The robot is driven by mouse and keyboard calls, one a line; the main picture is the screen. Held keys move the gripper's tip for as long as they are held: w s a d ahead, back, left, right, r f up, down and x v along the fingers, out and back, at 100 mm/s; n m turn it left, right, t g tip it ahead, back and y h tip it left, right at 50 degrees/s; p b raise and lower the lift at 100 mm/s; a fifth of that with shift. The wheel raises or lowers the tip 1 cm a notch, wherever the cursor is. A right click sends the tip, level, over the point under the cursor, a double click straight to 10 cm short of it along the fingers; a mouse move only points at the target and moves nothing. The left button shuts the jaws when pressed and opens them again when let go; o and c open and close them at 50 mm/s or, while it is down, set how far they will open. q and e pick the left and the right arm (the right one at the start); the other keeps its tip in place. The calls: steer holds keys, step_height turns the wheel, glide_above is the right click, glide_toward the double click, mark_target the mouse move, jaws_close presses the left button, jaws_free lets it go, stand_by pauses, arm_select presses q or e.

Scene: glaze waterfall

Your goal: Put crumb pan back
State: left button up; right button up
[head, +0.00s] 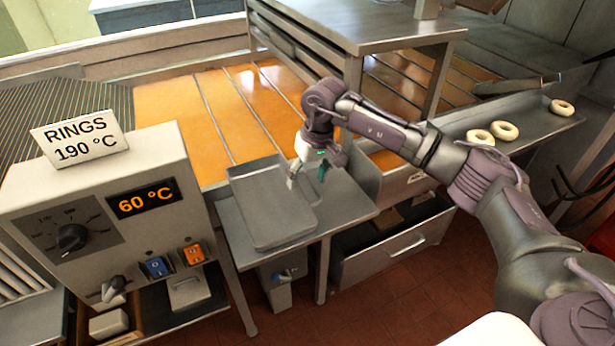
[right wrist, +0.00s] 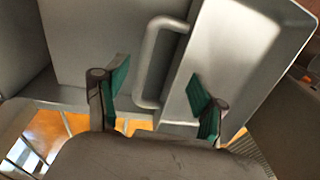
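The crumb pan appears to be the shallow grey metal tray (head: 272,215) lying flat on a small steel side table (head: 345,205). My right gripper (head: 306,177) is at the pan's right edge, pointing down, with its fingers apart. In the right wrist view, the open green-padded fingers (right wrist: 158,88) have a grey bar handle (right wrist: 151,60) between them. The handle runs along the side of a rimmed metal pan (right wrist: 235,55). I cannot tell whether a finger touches the handle. My left gripper is not in view.
A control box (head: 105,205) reading 60 °C stands left of the pan. An orange fryer surface (head: 215,110) lies behind it. To the right are a metal cabinet with a drawer front (head: 380,255) and a shelf with pale rings (head: 505,130).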

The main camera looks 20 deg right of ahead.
steer(key=shift+r+p, duration=0.45)
steer(key=shift+p, duration=0.1)
steer(key=shift+r+p, duration=0.45)
steer(key=shift+p, duration=0.1)
step_height(320, 180, up, 11)
steer(key=s+d+b, duration=0.1)
steer(key=b, duration=0.3)
steer(key=shift+d+r+b, duration=0.15)
steer(key=shift+d+b, duration=0.05)
steer(key=shift+b, duration=0.2)
